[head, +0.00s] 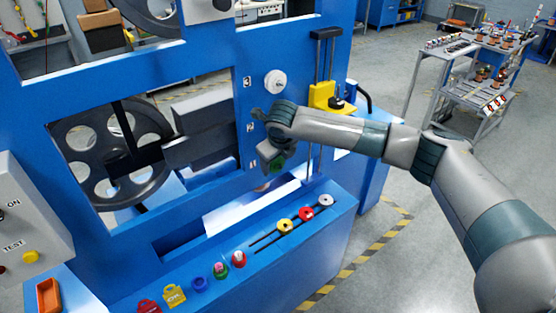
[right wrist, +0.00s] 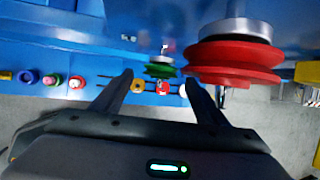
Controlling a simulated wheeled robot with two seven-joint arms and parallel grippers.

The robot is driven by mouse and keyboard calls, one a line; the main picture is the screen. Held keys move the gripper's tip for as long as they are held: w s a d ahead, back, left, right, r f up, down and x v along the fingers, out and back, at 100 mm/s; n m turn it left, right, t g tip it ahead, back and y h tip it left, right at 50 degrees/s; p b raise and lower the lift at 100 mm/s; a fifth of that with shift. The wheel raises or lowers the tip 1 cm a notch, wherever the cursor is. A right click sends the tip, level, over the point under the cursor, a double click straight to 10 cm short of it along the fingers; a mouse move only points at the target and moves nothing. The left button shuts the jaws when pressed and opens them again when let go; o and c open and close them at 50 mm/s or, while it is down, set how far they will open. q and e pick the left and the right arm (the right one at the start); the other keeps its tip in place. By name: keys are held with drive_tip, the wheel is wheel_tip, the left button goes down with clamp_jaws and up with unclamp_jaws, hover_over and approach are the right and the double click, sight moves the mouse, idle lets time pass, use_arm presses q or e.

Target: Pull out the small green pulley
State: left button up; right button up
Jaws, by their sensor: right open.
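The small green pulley (right wrist: 160,71) shows in the right wrist view, mounted on a metal shaft on the blue machine. My right gripper (right wrist: 160,88) is open, its two fingers spread on either side of the line to the green pulley, which appears beyond the tips with nothing between them. A larger red pulley (right wrist: 235,65) is close to the right finger; I cannot tell whether they touch. In the head view my right gripper (head: 273,158) is at the blue panel near the labels 2 and 1, and my wrist hides most of the pulleys. My left gripper is not in view.
A white pulley (head: 275,82) sits beside label 3, above my wrist. A yellow block (head: 323,96) is on the rail at right. Below is a console with slider knobs (head: 306,213), buttons and padlocks. A large spoked wheel (head: 112,150) is at left.

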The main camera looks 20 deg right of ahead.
drive_tip(key=shift+x, duration=1.1)
drive_tip(key=c, duration=1.2)
drive_tip(key=shift+s+d+p, duration=0.3)
drive_tip(key=shift+s+p, duration=0.55)
drive_tip(key=shift+p, duration=0.25)
drive_tip(key=shift+s+d+p, duration=0.35)
drive_tip(key=shift+s+p, duration=0.55)
drive_tip(key=shift+p, duration=0.2)
drive_tip(key=shift+s+d+p, duration=0.15)
drive_tip(key=shift+s+p, duration=0.3)
drive_tip(key=shift+s, duration=0.05)
drive_tip(key=shift+s+d+p, duration=0.2)
drive_tip(key=shift+s+p, duration=0.25)
drive_tip(key=shift+s, duration=0.05)
